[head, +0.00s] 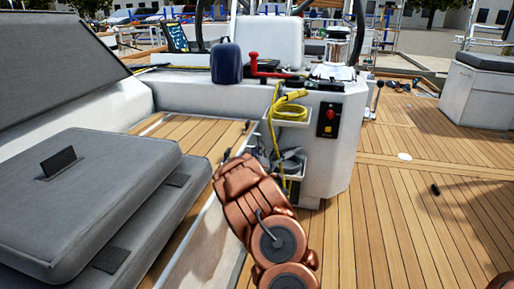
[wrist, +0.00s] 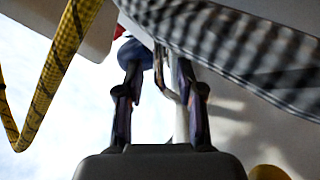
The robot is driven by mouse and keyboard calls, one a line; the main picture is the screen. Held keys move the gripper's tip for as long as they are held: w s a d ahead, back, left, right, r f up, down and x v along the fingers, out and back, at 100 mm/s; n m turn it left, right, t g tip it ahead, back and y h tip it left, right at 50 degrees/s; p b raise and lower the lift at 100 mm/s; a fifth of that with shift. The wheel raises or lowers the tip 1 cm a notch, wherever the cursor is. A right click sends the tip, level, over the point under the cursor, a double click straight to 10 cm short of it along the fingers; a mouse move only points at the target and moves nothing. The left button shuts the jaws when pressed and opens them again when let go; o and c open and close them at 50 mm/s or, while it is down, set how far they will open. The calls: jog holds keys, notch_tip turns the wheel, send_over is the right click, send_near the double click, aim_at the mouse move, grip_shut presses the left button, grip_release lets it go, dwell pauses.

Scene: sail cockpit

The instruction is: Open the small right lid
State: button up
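A slatted wooden panel (head: 195,132) lies flat and closed on the bench top, beside the grey cushions; I cannot tell for sure whether it is the small right lid. My copper-coloured arm reaches up to the panel's right edge in the head view and hides part of it. My gripper (wrist: 157,70) shows in the wrist view with its two dark fingers apart. A thin bent metal piece (wrist: 166,82) and a rounded blue thing (wrist: 135,52) show between or beyond the fingers. I see no clear grip on either.
A white console (head: 335,150) with a red switch stands right of my arm. Yellow rope (head: 287,108) hangs from it, also close by in the wrist view (wrist: 62,55). A grey woven strap (wrist: 235,45) crosses above the fingers. Grey cushions (head: 90,185) fill the left. Wooden deck (head: 400,210) is open at right.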

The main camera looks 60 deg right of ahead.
jog(key=shift+b+x, duration=0.5)
jog(key=shift+x, duration=1.1)
grip_shut()
